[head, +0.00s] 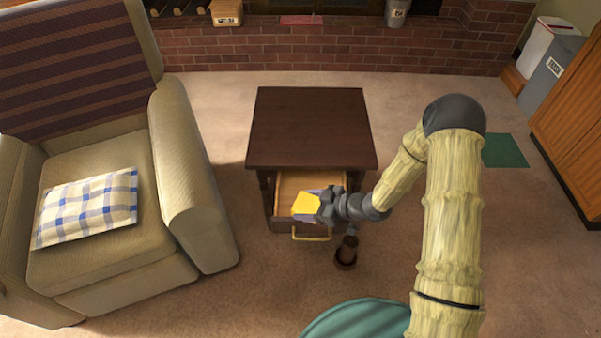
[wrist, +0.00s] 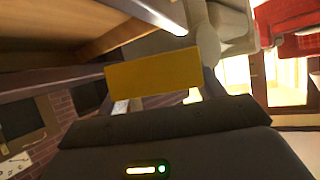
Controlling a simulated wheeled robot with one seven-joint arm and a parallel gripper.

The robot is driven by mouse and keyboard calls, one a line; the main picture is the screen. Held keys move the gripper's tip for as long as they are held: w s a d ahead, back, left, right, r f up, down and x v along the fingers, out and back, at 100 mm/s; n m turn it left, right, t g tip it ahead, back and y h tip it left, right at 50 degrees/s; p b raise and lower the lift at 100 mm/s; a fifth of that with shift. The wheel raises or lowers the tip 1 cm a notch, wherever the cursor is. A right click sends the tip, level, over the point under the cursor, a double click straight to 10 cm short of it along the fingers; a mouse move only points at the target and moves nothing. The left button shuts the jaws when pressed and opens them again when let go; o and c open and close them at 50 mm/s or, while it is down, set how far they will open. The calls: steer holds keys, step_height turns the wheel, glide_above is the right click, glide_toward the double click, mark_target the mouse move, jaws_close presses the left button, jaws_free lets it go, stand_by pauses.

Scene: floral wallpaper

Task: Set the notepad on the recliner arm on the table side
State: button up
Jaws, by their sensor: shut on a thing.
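A yellow notepad (head: 307,204) is held in my gripper (head: 318,204), just over the front of the open drawer (head: 297,185) of the dark wooden table (head: 311,130). In the wrist view the yellow notepad (wrist: 153,76) sits between the fingers of my gripper (wrist: 155,85), which is shut on it. The beige recliner (head: 100,262) stands left of the table. Its arm on the table side (head: 190,165) is bare on top, and my gripper is to the right of it.
A checked cushion (head: 88,208) lies on the recliner seat. The drawer's brass handle (head: 311,238) faces the front. A small brown pot (head: 346,252) stands on the floor right of the drawer. A narrow strip of carpet separates recliner and table. The tabletop is clear.

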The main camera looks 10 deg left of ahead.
steer(key=shift+w+d+m+t, duration=0.2)
steer(key=shift+w+m+t, duration=0.1)
steer(key=shift+m+t, duration=0.1)
steer(key=w+d+m+t+h, duration=0.3)
steer(key=d+m+h, duration=0.1)
steer(key=d, duration=0.4)
steer(key=w+d+f+m+t+h, duration=0.1)
steer(key=w+d+m+t+h, duration=0.2)
steer(key=d+m, duration=0.3)
steer(key=w+d+f+m+t+h, duration=0.1)
steer(key=w+d+m+t+h, duration=0.2)
steer(key=d, duration=0.8)
steer(key=shift+w+d+m+t+h, duration=0.25)
steer(key=shift+w+m+t+h, duration=0.15)
steer(key=shift+w+m+h, duration=0.7)
